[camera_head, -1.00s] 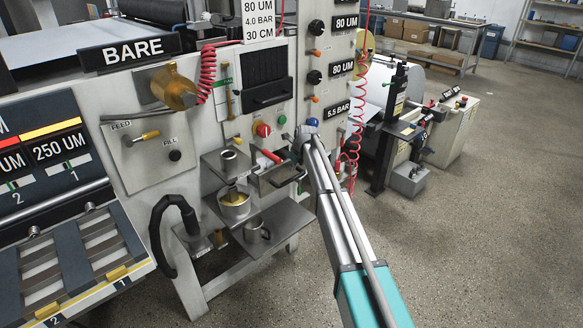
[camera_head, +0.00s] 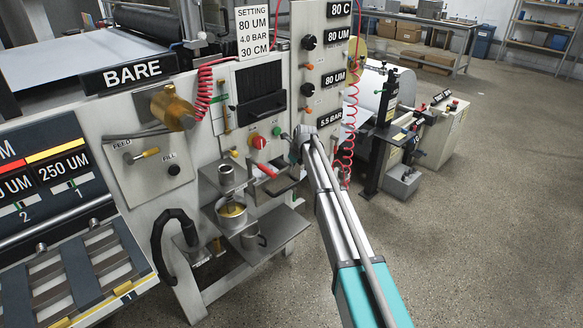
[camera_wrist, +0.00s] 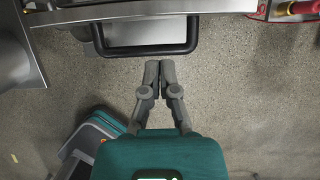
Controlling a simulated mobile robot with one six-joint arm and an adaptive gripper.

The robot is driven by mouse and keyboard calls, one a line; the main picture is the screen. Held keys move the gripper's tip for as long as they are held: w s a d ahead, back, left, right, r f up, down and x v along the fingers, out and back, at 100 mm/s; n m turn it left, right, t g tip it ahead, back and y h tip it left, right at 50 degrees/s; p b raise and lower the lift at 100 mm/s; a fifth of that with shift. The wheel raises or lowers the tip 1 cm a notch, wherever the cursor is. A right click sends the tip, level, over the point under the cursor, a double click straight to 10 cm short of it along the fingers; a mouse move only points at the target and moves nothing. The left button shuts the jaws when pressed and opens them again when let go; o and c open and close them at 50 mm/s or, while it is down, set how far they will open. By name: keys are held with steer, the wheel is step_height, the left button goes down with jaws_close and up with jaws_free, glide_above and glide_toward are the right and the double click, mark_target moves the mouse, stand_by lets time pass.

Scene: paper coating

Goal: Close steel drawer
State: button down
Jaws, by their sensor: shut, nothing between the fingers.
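The steel drawer (camera_wrist: 150,13) shows at the top of the wrist view, with a black bar handle (camera_wrist: 145,50) on its front. In the head view the drawer (camera_head: 283,184) sticks out of the machine beside the steel shelves, partly hidden by my arm. My gripper (camera_wrist: 158,64) is shut and empty. Its fingertips are just in front of the handle's bar, right of its middle. I cannot tell whether they touch it. In the head view my arm's end hides the fingers.
Left of the drawer, a small steel shelf holds a cup (camera_head: 226,174). A red handle (camera_wrist: 295,8) is at the wrist view's top right. A coiled red hose (camera_head: 350,135) hangs right of my arm. Open floor lies right.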

stand_by(0.3)
steer(key=s+d+f+t+y+b, duration=0.1)
steer(key=s+d+y+b, duration=0.1)
steer(key=s, duration=0.5)
steer(key=s+d+f+t+y+b, duration=0.1)
steer(key=s+d+y+b, duration=0.1)
steer(key=s+b, duration=0.3)
steer(key=s, duration=0.3)
steer(key=shift+d+f+n+t, duration=0.3)
steer(key=shift+f+t, duration=0.05)
steer(key=shift+t, duration=0.05)
steer(key=w+a+r+b+x, duration=0.1)
steer(key=r+b+x, duration=0.1)
steer(key=b+x, duration=0.5)
steer(key=shift+x, duration=3.05)
